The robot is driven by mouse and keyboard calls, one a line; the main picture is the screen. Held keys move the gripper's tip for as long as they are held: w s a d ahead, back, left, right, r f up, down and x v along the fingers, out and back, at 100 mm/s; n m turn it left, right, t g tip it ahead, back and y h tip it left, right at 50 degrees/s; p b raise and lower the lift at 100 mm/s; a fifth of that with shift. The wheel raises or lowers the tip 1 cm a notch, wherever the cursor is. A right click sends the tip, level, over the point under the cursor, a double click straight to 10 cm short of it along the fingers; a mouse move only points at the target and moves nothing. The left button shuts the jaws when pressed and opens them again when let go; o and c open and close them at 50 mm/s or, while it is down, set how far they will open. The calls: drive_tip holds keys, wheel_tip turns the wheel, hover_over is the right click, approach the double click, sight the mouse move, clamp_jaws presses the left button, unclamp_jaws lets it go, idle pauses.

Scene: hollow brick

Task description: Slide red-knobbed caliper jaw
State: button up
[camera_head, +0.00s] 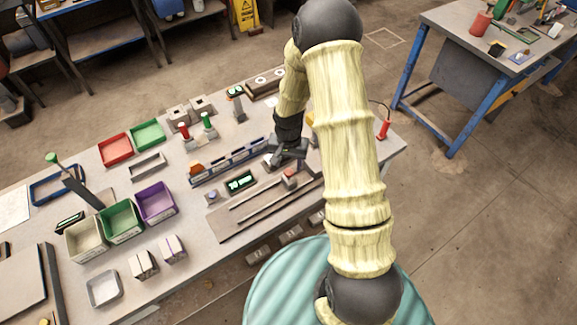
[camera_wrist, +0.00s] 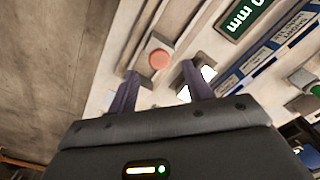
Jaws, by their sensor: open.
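The red-knobbed caliper jaw is a small grey block with a round red knob (camera_head: 289,172) on top, at the right part of the caliper on the bench. In the wrist view the red knob (camera_wrist: 159,58) shows just beyond the fingertips, roughly between the two fingers in the picture. My gripper (camera_head: 284,158) is above and beside the jaw in the head view. In the wrist view my gripper (camera_wrist: 159,72) has its two dark fingers spread, with nothing held between them. Contact with the knob cannot be told. A green-lit display (camera_head: 240,182) reading in mm stands beside the caliper.
A long slotted grey plate (camera_head: 235,225) lies along the bench's near edge. A blue-labelled rack (camera_head: 228,163) stands behind the display. Green (camera_head: 121,220) and purple (camera_head: 156,203) bins are at the left. A red-handled tool (camera_head: 383,129) stands at the right end.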

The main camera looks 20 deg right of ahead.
sight(288, 171)
drive_tip(key=shift+f+p, duration=0.35)
drive_tip(key=shift+f, duration=1.6)
drive_tip(key=shift+c, duration=0.2)
clamp_jaws()
